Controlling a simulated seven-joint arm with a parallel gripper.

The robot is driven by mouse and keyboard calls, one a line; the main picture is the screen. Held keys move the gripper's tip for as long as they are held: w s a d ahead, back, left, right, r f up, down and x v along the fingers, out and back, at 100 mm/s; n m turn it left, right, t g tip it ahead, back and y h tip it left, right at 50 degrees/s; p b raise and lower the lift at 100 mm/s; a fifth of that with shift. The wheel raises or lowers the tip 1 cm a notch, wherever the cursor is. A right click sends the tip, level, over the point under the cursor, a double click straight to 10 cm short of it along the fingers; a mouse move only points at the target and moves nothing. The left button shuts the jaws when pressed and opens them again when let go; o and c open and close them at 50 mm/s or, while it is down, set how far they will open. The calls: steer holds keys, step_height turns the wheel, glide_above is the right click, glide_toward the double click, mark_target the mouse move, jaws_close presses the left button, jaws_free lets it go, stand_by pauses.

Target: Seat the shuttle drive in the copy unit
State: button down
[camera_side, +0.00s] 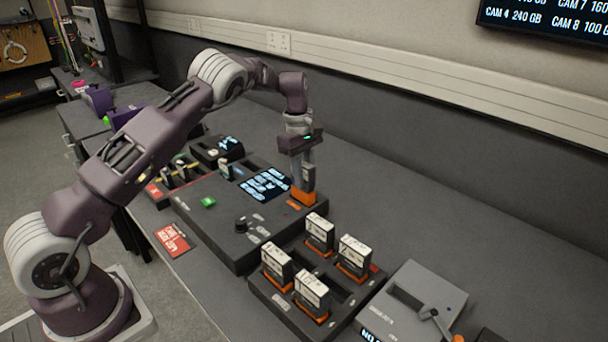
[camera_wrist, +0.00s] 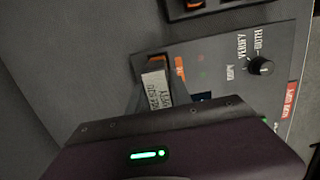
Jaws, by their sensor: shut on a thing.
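The copy unit (camera_side: 205,222) is a wide dark box with a lit screen, a knob and a green button. My gripper (camera_side: 303,168) points down over its far right end and is shut on the shuttle drive (camera_side: 308,179), a dark upright block with an orange lower part. The drive's foot is at the unit's top, but I cannot tell how deep it sits. In the wrist view, the drive (camera_wrist: 155,88) shows a pale printed label beside the unit's panel (camera_wrist: 215,62); my gripper's body hides the fingertips there.
A dark tray (camera_side: 262,296) holding several white-topped drives with orange bases stands in front of the unit. A grey device (camera_side: 425,297) with a lever is at the right. A red card (camera_side: 174,239) lies at the front left. The table behind the unit is clear.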

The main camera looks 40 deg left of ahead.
mark_target(304, 164)
steer(key=shift+f, duration=1.65)
stand_by(0.9)
steer(key=c, duration=0.8)
jaws_free()
steer(key=shift+o, duration=0.2)
steer(key=shift+r, duration=3.75)
